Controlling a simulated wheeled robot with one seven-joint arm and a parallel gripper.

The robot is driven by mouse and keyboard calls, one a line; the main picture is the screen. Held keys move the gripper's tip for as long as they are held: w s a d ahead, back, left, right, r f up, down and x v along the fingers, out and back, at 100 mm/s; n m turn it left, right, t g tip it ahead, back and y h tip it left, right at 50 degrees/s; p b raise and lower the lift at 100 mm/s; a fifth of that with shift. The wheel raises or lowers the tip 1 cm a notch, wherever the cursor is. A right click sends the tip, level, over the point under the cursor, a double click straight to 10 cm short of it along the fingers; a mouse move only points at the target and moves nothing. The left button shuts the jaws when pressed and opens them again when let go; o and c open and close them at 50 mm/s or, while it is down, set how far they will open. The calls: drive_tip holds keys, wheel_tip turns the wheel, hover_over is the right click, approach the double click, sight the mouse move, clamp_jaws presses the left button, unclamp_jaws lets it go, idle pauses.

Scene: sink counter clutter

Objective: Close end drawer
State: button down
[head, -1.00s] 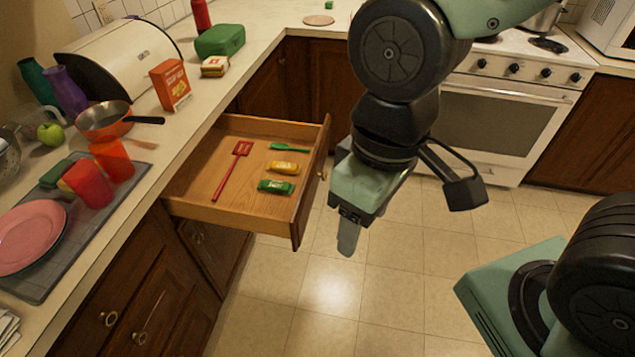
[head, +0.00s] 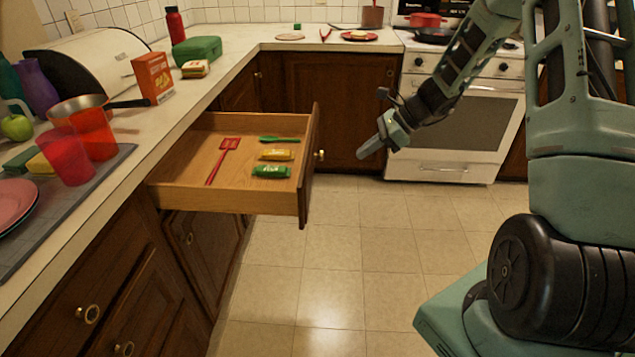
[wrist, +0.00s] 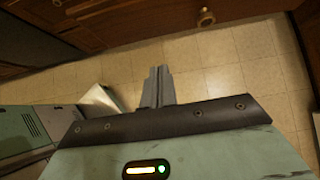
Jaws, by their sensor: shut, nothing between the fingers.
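The end drawer (head: 185,196) is pulled well out from the counter in the head view. Its front panel (head: 308,170) faces right and has a round brass knob (head: 320,155). Inside lie a red spatula (head: 225,155), a green utensil (head: 280,140), a yellow packet (head: 277,155) and a green packet (head: 271,172). My gripper (head: 362,154) is shut and empty, to the right of the knob and apart from it. In the wrist view my shut fingers (wrist: 157,75) point toward the tiled floor, and a brass knob (wrist: 206,17) shows at the top.
The counter (head: 165,110) at left holds a pan, red cups, a cereal box (head: 153,78) and a green container (head: 197,50). The white stove (head: 455,120) stands behind my arm. The tiled floor (head: 330,270) before the drawer is clear.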

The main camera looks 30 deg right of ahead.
drive_tip(key=w+a+r+x, duration=0.1)
drive_tip(key=r+x, duration=0.1)
drive_tip(key=x, duration=1)
drive_tip(key=shift+w+a+f, duration=0.25)
drive_tip(key=shift+a, duration=0.2)
drive_tip(key=shift+a, duration=0.1)
